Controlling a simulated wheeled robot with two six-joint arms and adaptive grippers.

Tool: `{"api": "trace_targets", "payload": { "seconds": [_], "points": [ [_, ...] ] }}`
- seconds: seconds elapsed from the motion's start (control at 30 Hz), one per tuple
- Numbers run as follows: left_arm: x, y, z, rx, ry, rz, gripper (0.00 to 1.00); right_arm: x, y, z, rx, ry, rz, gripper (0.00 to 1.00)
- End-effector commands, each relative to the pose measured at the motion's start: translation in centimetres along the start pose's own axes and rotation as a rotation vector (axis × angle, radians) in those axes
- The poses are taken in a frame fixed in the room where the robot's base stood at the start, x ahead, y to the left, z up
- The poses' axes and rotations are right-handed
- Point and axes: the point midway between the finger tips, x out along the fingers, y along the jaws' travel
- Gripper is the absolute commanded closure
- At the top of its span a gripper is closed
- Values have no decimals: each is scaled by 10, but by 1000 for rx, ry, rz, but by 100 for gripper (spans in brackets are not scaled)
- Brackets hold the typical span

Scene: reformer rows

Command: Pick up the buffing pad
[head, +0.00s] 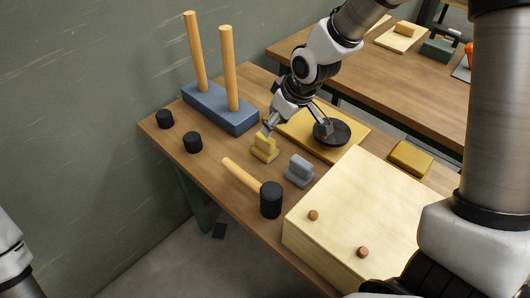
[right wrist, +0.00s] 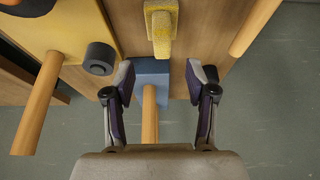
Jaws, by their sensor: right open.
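A yellow pad with a raised grip (head: 264,149) stands on the wooden table below my right gripper; I take it for the buffing pad. It also shows at the top of the right wrist view (right wrist: 161,28). A grey piece of like shape (head: 299,171) stands to its right. My right gripper (head: 268,131) is open just above the yellow pad. In the right wrist view its two fingers (right wrist: 160,82) are spread apart and the pad lies beyond them, not between them. Of my left arm only a part shows at the left edge; its gripper is out of view.
A mallet (head: 270,199) lies nearer the front edge. A blue block with two pegs (head: 220,109) stands behind. Black cylinders (head: 192,142) sit at left. A yellow board (head: 346,146) bears a black disc (head: 332,132). A large pale box (head: 350,205) fills the right.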

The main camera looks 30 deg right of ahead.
Motion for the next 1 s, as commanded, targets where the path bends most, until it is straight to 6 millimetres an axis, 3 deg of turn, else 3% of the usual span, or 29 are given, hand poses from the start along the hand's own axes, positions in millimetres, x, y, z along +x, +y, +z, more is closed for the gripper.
{"api": "trace_targets", "payload": {
  "seconds": [0.03,0.1,0.43,0.57,0.73,0.97,1.0],
  "points": [
    [12,0,0,0,1,0,60,11,0,5,0,0,0,44],
    [10,0,0,1,1,0,60,13,0,4,0,-2,0,44],
    [-31,0,0,1,2,0,60,35,-1,1,-1,-4,1,44],
    [-55,0,0,1,1,0,60,46,-4,-1,-3,-6,-2,44],
    [-56,0,0,1,2,0,60,83,-5,-1,-2,-2,-1,44],
    [-55,0,0,1,1,0,60,89,-5,-1,0,0,0,44],
    [-55,0,0,1,1,0,60,89,-5,-1,0,0,0,47]
  ]
}}
